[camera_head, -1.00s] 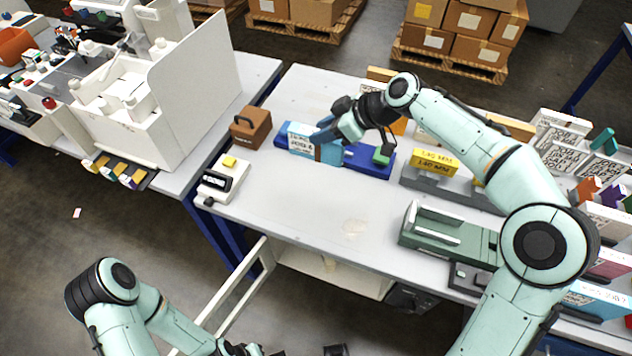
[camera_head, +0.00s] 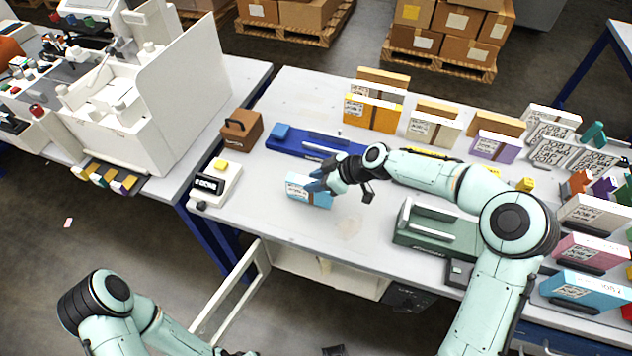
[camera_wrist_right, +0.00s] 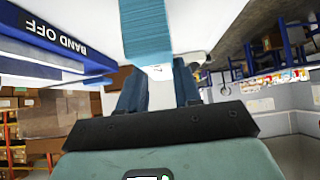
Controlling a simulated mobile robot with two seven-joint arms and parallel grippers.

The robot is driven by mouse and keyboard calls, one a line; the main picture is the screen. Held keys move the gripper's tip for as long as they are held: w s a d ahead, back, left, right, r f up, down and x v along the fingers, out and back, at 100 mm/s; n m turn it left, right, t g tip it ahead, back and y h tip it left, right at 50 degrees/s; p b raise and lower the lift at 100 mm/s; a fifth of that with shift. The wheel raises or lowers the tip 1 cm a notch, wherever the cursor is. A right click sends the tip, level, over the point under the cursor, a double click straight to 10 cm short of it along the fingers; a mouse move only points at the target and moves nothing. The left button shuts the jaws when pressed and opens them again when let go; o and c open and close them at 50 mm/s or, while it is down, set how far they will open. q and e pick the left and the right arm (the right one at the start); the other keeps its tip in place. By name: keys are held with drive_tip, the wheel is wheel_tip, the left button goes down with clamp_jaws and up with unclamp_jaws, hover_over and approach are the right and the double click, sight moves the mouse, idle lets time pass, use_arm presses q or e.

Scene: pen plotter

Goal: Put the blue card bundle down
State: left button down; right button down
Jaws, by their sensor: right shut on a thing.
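The blue card bundle (camera_head: 308,191) is light blue with a printed white label and a brown band. In the head view it is at the front left part of the table, in front of the dark blue device. My right gripper (camera_head: 318,184) is shut on it from the right. In the right wrist view the bundle (camera_wrist_right: 147,30) shows between the fingers (camera_wrist_right: 158,88). I cannot tell whether its underside touches the table. My left arm is at the lower left of the head view; its gripper (camera_head: 236,353) is mostly cut off by the bottom edge.
The dark blue banding device (camera_head: 325,148) lies behind the bundle. A white counter box (camera_head: 216,184) stands at left and a brown case (camera_head: 241,132) behind it. Bare table (camera_head: 345,228) lies just in front and right.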

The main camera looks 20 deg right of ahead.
drive_tip(key=shift+f, duration=0.45)
drive_tip(key=shift+f, duration=0.15)
drive_tip(key=c, duration=0.8)
unclamp_jaws()
drive_tip(key=v, duration=1.2)
drive_tip(key=shift+b, duration=0.35)
drive_tip(key=shift+s, duration=0.1)
